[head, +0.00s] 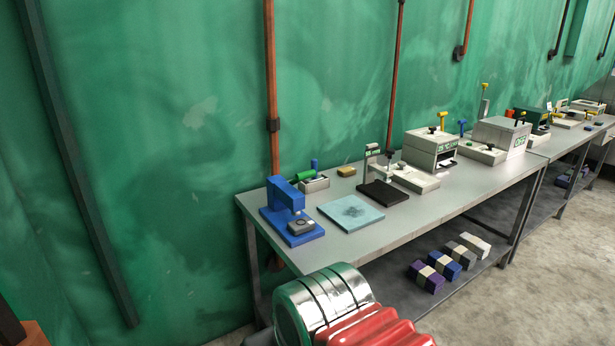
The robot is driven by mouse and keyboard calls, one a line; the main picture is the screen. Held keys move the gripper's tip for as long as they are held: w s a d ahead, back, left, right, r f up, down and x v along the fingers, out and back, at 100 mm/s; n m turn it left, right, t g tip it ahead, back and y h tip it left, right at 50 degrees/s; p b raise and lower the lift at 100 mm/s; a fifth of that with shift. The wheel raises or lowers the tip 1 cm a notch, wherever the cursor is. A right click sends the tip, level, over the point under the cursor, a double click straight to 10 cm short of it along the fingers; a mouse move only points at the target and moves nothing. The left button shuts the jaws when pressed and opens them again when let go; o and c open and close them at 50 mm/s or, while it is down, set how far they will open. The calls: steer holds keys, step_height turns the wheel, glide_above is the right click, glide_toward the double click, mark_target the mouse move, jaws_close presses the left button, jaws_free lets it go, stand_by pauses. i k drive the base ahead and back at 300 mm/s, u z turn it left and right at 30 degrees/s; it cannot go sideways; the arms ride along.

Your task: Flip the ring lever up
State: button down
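I cannot make out a ring lever for certain; the small levers on the bench are too far off to show a ring. A grey device with an upright post and a black-knobbed lever (390,154) stands beside a black pad (383,193). A cream box machine (430,148) behind it has a yellow T-shaped handle (442,119) and a dark knob on top. A blue press (287,205) stands upright at the bench's near left end. My gripper is not in view.
The grey bench (345,231) runs along the green wall to the far right. A light blue pad (350,212) lies on it. Several coloured blocks (427,277) lie on the lower shelf. Concrete floor is clear at right.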

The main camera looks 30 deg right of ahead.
mark_target(299, 177)
steer(key=i, duration=0.85)
steer(key=u, duration=0.05)
